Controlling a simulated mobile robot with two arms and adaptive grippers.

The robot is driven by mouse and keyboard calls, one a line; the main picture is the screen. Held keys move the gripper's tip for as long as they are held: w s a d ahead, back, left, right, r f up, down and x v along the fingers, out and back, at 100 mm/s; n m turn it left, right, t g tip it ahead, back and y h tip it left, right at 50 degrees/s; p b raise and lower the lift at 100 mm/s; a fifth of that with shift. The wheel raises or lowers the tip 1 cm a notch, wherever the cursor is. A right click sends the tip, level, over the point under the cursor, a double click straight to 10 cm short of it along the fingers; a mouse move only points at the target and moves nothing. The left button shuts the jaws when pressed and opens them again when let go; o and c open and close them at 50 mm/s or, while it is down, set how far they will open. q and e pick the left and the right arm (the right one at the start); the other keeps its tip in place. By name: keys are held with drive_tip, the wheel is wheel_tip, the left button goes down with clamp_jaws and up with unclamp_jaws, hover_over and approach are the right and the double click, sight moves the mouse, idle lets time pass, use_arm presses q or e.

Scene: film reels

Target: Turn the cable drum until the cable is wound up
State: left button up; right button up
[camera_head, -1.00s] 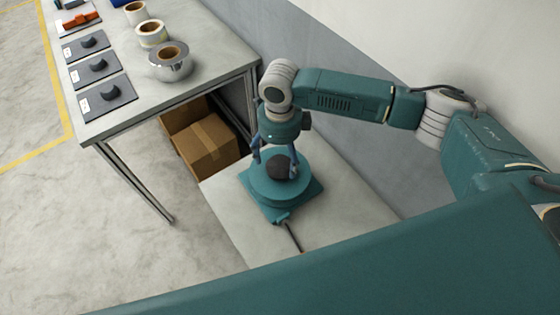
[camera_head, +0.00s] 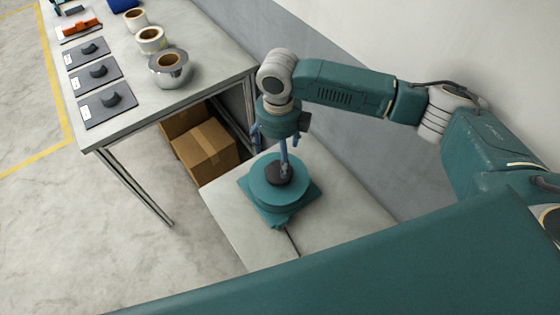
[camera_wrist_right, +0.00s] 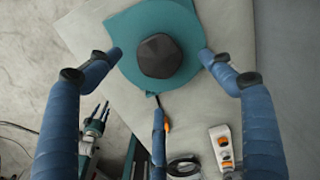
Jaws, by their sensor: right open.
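The teal cable drum (camera_head: 274,200) stands on a pale platform, with a dark faceted knob (camera_head: 289,174) on top. A thin cable (camera_head: 292,240) runs out from its front. My right gripper (camera_head: 272,158) is open above the drum. In the right wrist view the knob (camera_wrist_right: 160,56) lies between its spread blue fingers (camera_wrist_right: 160,70), which do not visibly touch it. The drum (camera_wrist_right: 135,20) is partly cut off there. A small teal shape with dark prongs (camera_wrist_right: 96,118), low left in that view, looks like my left gripper; its finger state is unclear.
A grey bench (camera_head: 215,60) at the upper left holds tape rolls (camera_head: 170,66) and dark plates with knobs (camera_head: 107,100). A cardboard box (camera_head: 207,150) is under it. A grey wall (camera_head: 350,60) rises behind. Floor at the left is clear.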

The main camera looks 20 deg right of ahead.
sight(279, 179)
drive_tip(key=f+m+b, duration=0.1)
drive_tip(key=f+m, duration=0.1)
drive_tip(key=m, duration=0.5)
drive_tip(key=f+m+b, duration=0.1)
drive_tip(key=f+m, duration=0.2)
drive_tip(key=m, duration=0.4)
drive_tip(key=f+m+b, duration=0.1)
drive_tip(key=f+m, duration=0.1)
drive_tip(key=m, duration=0.4)
drive_tip(key=shift+d+f+m, duration=0.2)
drive_tip(key=shift+f+m, duration=0.2)
drive_tip(key=c, duration=1.7)
